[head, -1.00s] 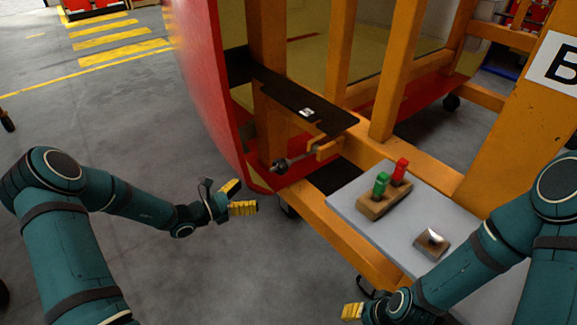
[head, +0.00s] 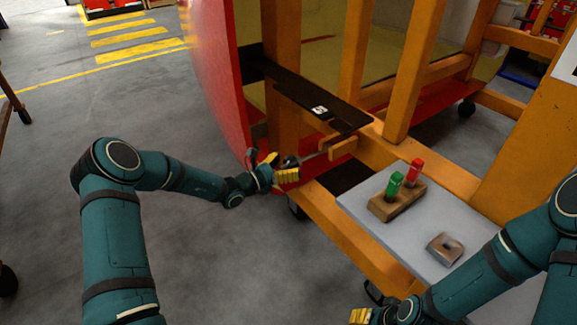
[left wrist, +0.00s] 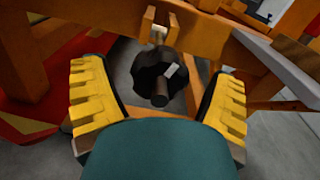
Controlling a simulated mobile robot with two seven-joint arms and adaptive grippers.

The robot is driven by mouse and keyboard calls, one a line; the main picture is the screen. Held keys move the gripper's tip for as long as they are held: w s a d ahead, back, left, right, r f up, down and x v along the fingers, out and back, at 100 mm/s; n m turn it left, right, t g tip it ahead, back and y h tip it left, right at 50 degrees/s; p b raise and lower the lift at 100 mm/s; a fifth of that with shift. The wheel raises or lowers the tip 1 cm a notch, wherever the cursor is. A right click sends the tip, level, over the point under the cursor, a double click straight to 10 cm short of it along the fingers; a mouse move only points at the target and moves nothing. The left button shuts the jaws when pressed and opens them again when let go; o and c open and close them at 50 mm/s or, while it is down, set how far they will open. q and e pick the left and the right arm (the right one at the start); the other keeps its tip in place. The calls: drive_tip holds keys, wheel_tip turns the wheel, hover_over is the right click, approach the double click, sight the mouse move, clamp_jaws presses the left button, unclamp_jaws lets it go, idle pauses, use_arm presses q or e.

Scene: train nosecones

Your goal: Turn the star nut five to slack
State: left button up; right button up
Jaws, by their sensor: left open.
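The star nut (head: 291,161) is a dark lobed knob on a threaded rod, below the black bracket marked 5 (head: 320,110), by the red nosecone (head: 212,75). In the left wrist view the star nut (left wrist: 164,76) lies between the two yellow fingers, with a pale mark on its face and the rod end towards the camera. My left gripper (head: 277,168) is open around or just in front of the nut. I see gaps on both sides in the wrist view. My right gripper (head: 360,316) is at the bottom edge, mostly cut off.
A grey shelf (head: 400,235) on the orange frame (head: 345,225) holds a wooden block (head: 383,208) with green and red handles and a small metal-topped block (head: 445,249).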

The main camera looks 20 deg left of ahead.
use_arm(q)
drive_tip(key=shift+w+d, duration=0.2)
drive_tip(key=shift+w, duration=0.1)
drive_tip(key=shift+c, duration=0.4)
drive_tip(key=c, duration=1.1)
drive_tip(key=shift+n+p, duration=0.4)
drive_tip(key=shift+c, duration=0.2)
